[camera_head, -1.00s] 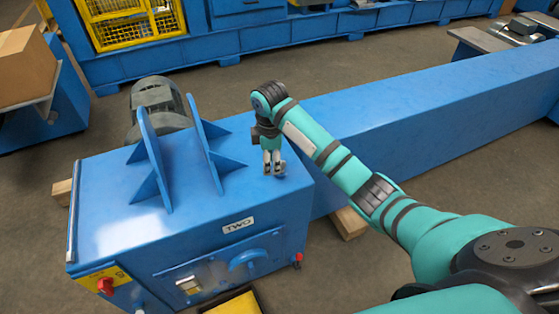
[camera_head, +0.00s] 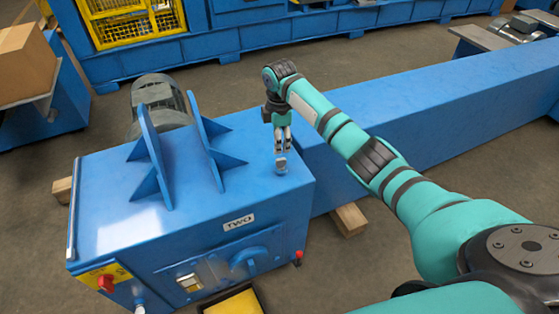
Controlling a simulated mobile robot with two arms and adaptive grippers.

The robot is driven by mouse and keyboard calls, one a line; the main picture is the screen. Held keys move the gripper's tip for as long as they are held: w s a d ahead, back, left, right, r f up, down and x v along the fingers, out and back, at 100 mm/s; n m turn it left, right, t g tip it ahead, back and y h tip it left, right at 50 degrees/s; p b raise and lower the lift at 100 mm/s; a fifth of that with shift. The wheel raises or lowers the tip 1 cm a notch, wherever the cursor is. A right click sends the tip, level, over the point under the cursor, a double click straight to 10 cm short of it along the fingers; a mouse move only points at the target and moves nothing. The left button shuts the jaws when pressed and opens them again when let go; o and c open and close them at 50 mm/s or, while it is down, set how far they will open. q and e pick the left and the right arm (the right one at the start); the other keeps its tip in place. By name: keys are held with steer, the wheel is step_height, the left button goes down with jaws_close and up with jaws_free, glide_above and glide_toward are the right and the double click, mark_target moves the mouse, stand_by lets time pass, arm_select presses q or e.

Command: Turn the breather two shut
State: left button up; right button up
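The blue housing labelled TWO (camera_head: 105,205) stands at the left. On its top, near the right edge, is a small metallic breather (camera_head: 281,165) with a pale base. My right gripper (camera_head: 283,150) points down over it, with the fingertips at or just above its top. The two fingers show close together with a narrow gap. I cannot tell whether they touch the breather or how far it is turned. My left gripper is not in view.
Blue upright fins (camera_head: 150,160) stand on the housing left of the gripper, with a grey motor (camera_head: 158,100) behind. A long blue guard (camera_head: 430,115) runs off to the right.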

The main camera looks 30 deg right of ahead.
mark_target(279, 161)
step_height(279, 161, down, 9)
steer(key=shift+r+b, duration=0.2)
steer(key=shift+b, duration=0.2)
jaws_close()
